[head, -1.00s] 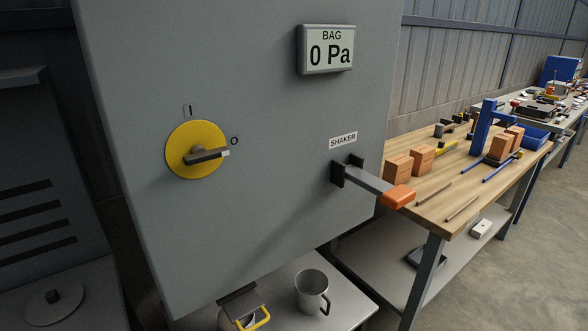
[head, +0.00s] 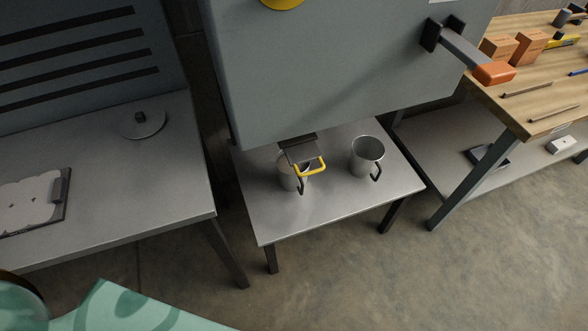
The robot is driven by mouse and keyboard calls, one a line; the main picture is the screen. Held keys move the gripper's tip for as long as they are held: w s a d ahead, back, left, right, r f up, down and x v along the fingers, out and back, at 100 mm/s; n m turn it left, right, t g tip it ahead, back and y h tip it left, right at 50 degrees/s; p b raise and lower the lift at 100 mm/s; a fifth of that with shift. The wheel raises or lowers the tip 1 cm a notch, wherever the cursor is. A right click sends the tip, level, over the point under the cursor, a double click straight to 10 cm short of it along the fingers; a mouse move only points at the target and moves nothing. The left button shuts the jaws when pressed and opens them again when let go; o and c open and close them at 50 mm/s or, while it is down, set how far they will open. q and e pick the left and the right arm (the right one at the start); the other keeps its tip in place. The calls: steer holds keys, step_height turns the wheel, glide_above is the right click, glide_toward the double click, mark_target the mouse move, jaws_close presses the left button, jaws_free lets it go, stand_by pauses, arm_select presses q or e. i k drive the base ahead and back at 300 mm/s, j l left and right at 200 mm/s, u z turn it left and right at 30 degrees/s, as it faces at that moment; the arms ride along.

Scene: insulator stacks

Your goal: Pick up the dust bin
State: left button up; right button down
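Two grey metal bins with dark side handles are on a low steel table (head: 335,215) under the grey cabinet. One bin (head: 290,178) stands directly below the cabinet's outlet, partly hidden by the outlet plate and its yellow handle (head: 311,168). The other bin (head: 367,153) stands upright to its right, open at the top, and looks empty as far as I see. The frames do not show which one is called the dust bin. Neither of my grippers is in view.
The grey cabinet (head: 340,75) overhangs the low table; its orange-ended shaker lever (head: 494,73) sticks out at right. A grey bench (head: 110,190) with a plate of pale discs (head: 30,203) is at left, a wooden workbench (head: 540,95) at right. Floor in front is clear.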

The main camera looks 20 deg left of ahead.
mark_target(288, 180)
steer(key=i+l+u, duration=0.45)
steer(key=l, duration=0.2)
steer(key=l+u, duration=0.2)
steer(key=l, duration=0.15)
